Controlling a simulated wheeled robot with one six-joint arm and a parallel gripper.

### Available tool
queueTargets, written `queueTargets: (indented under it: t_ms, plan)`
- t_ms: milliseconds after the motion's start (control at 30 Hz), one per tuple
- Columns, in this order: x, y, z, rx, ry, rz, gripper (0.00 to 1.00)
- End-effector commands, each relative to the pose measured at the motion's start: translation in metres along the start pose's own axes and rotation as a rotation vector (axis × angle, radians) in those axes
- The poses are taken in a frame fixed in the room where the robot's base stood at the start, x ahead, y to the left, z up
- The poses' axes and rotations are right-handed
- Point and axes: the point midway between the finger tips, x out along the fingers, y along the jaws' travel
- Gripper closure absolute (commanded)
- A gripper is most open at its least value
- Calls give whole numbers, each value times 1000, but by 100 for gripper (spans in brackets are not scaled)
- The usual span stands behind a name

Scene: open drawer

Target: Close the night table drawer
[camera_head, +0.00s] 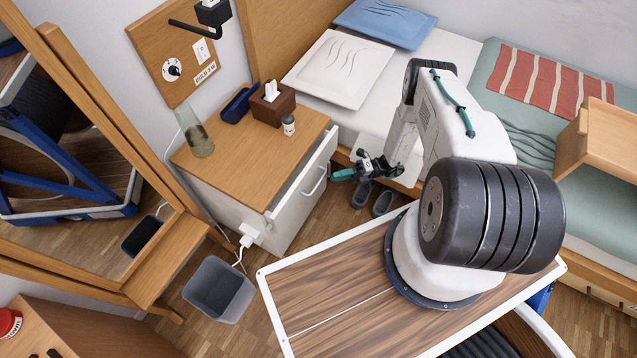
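The night table (231,155) has a wooden top and pale sides and stands left of centre, against the wall. Its drawer (301,190) has a white front that stands out a little from the table body, with a narrow dark gap along the top edge. A pale bar handle (314,181) is on the drawer front. My gripper (347,172) is to the right of the handle, apart from it, with its teal tip towards the drawer front. It looks empty. Its fingers are too small and overlapped to tell their opening.
A tissue box (273,104), a small bottle (289,124), a blue tray (239,104) and a glass vase (197,138) stand on the night table. Dark slippers (362,193) lie on the floor below my gripper. A grey bin (219,290) stands in front. The bed (440,75) is behind.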

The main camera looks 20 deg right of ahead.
Motion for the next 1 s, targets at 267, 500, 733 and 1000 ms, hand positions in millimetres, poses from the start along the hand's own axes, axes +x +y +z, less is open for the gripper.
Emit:
queueTargets:
  t_ms: [267, 500, 733, 1000]
  plan:
    - [17, -11, -10, 52, -28, 15, 80]
    - [56, -10, -9, 51, -27, 13, 80]
    - [77, -10, -8, 50, -28, 13, 80]
    - [79, -10, -8, 49, -30, 13, 80]
